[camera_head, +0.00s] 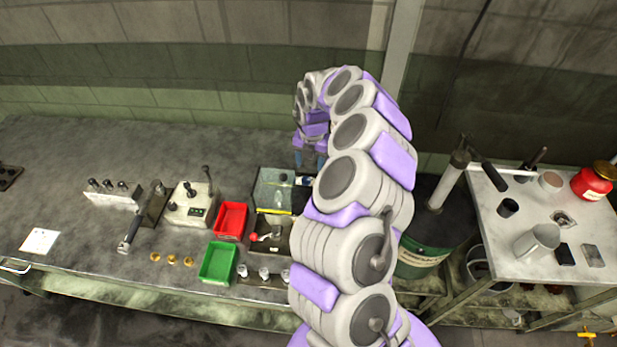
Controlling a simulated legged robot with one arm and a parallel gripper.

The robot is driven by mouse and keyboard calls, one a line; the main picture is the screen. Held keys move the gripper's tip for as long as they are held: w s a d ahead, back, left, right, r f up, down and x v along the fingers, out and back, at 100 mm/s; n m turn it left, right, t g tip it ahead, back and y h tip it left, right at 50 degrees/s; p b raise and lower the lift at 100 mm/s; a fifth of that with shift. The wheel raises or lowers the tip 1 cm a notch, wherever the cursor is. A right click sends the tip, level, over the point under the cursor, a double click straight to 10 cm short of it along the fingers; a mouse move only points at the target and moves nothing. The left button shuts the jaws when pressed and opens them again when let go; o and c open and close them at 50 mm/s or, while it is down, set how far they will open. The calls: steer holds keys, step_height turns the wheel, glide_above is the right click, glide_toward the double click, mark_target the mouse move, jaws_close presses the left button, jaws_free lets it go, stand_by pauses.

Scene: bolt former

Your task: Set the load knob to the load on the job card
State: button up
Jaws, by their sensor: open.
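A white card (40,240), which looks like the job card, lies flat at the left of the bench; its writing is too small to read. A beige control box (189,204) stands mid-left on the bench with a black knob on top and a small greenish display. I cannot tell whether that knob is the load knob, nor read its setting. My arm hides part of the machine's right side.
A white strip with several black knobs (112,193) stands left of the control box. A red bin (231,221), a green bin (217,262) and several brass pieces (172,259) lie near the front. A light table (560,215) with jars stands at right. The bench's back left is clear.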

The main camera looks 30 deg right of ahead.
mark_target(306, 179)
steer(key=f, duration=0.2)
steer(key=a+f, duration=0.1)
steer(key=f, duration=0.1)
steer(key=a+f, duration=0.1)
steer(key=f, duration=0.2)
steer(key=shift+w+b, duration=0.1)
steer(key=shift+b, duration=0.25)
steer(key=shift+d+f, duration=0.1)
steer(key=shift+d, duration=0.6)
steer(key=shift+c, duration=0.8)
steer(key=shift+a, duration=0.45)
steer(key=c, duration=0.5)
steer(key=shift+d, duration=0.15)
steer(key=c, duration=0.4)
